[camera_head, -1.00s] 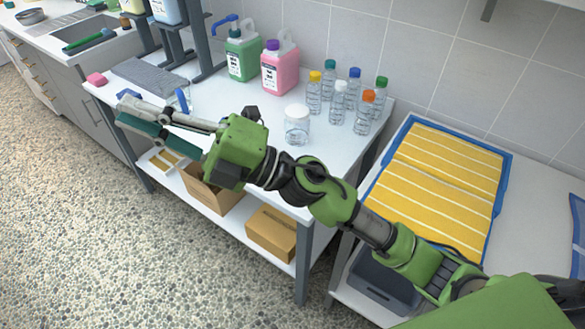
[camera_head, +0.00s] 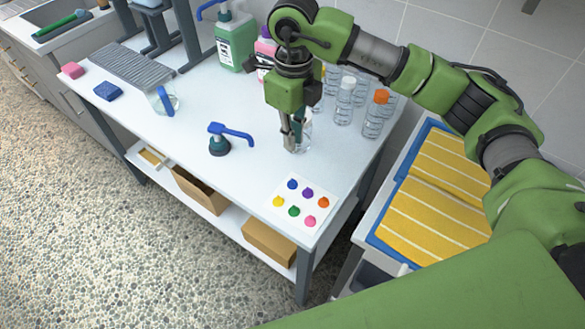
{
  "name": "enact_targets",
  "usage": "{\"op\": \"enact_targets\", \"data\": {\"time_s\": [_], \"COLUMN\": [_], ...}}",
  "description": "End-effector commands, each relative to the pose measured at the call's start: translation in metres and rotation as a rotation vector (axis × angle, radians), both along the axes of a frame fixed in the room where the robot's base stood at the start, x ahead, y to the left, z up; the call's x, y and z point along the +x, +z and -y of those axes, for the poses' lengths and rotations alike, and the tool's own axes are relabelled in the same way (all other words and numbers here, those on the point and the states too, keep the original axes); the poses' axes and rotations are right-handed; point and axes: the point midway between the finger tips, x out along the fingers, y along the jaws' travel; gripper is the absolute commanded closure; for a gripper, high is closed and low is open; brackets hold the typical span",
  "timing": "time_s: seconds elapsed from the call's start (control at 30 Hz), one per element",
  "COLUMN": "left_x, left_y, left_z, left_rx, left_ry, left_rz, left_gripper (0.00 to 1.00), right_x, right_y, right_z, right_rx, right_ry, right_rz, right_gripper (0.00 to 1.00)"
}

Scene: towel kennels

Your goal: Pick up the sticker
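A white sheet (camera_head: 299,203) with several coloured round stickers lies near the front right corner of the white table. A blue sticker (camera_head: 292,184), a purple sticker (camera_head: 308,193) and an orange sticker (camera_head: 323,202) form the back row. A yellow sticker (camera_head: 278,201), a green sticker (camera_head: 294,211) and a pink sticker (camera_head: 309,221) form the front row. My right gripper (camera_head: 293,147) points down behind the sheet, apart from it. Its fingers show nearly edge-on, so its opening is unclear. My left gripper is out of view.
A clear jar (camera_head: 306,131) is partly hidden behind my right gripper. Clear bottles (camera_head: 343,102), a green jug (camera_head: 236,42) and a pink jug (camera_head: 264,50) stand farther back. A blue tray (camera_head: 377,236) holds yellow striped towels.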

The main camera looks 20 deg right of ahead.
Motion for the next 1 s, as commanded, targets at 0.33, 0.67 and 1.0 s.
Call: {"op": "enact_targets", "data": {"time_s": [0.33, 0.67, 1.0], "left_x": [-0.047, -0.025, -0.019], "left_y": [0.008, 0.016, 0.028], "left_z": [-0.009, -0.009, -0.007], "left_rx": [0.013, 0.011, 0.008], "left_ry": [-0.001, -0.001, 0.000], "left_rz": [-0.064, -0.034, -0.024], "left_gripper": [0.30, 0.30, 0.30], "right_x": [-0.002, -0.004, -0.007], "right_y": [-0.063, -0.091, -0.133], "right_z": [0.001, 0.001, 0.003], "right_rx": [-0.003, -0.001, 0.001], "right_ry": [0.000, 0.002, 0.003], "right_rz": [-0.007, -0.005, -0.004], "right_gripper": [0.89, 0.89, 0.89]}}
